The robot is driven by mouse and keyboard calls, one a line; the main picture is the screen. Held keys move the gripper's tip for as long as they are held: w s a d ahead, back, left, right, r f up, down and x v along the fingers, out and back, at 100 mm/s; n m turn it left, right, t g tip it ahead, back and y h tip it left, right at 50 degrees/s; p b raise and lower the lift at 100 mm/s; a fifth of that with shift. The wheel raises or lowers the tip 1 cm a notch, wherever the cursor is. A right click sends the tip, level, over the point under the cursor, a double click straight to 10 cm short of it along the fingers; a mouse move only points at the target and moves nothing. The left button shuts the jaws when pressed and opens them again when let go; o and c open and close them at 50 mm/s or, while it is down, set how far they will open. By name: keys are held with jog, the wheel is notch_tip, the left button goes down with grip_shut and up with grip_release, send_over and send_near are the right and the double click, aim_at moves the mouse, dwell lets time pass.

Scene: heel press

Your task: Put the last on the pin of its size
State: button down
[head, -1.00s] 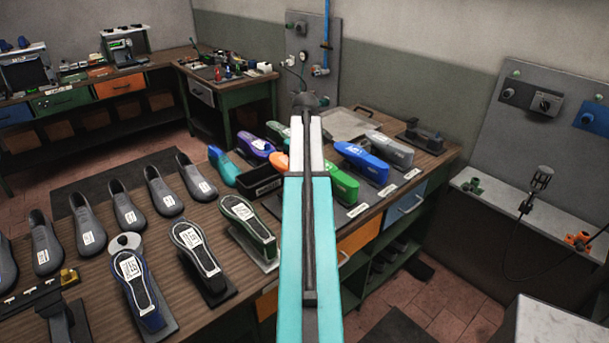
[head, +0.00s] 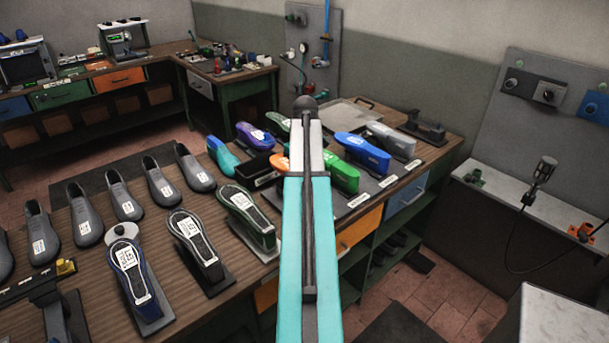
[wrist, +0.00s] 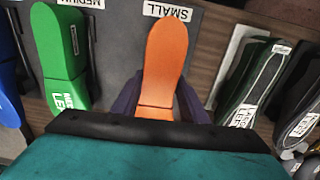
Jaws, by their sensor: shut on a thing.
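The orange last (wrist: 163,68) is held between the dark fingers of my gripper (wrist: 160,102) in the wrist view. Its toe points at the SMALL label (wrist: 167,11) on the grey board (wrist: 112,62). In the head view only a bit of orange (head: 279,161) shows beside my arm, which hides the gripper. The pin under the last is hidden, so I cannot tell whether the last is seated on it or above it. A green last (wrist: 62,50) stands to the left by the MEDIUM label (wrist: 84,2). Blue (head: 360,153) and grey (head: 391,139) lasts stand farther right in the head view.
Dark green (head: 246,215), black (head: 195,245) and navy (head: 133,272) lasts stand at the bench front. Several grey lasts (head: 125,202) line the left. Purple (head: 255,136) and teal-orange (head: 226,157) lasts stand behind a black tray (head: 257,172).

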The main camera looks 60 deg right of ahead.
jog(key=shift+f+b, duration=0.5)
jog(key=shift+f, duration=1.05)
jog(key=shift+f, duration=0.7)
dwell(0.5)
jog(key=c, duration=1)
grip_release()
jog(key=shift+r+b, duration=0.15)
jog(key=shift+b, duration=0.15)
jog(key=r+b, duration=0.3)
jog(key=r, duration=0.9)
jog(key=shift+s, duration=0.2)
jog(key=shift+r+b, duration=0.35)
jog(key=shift+r, duration=0.4)
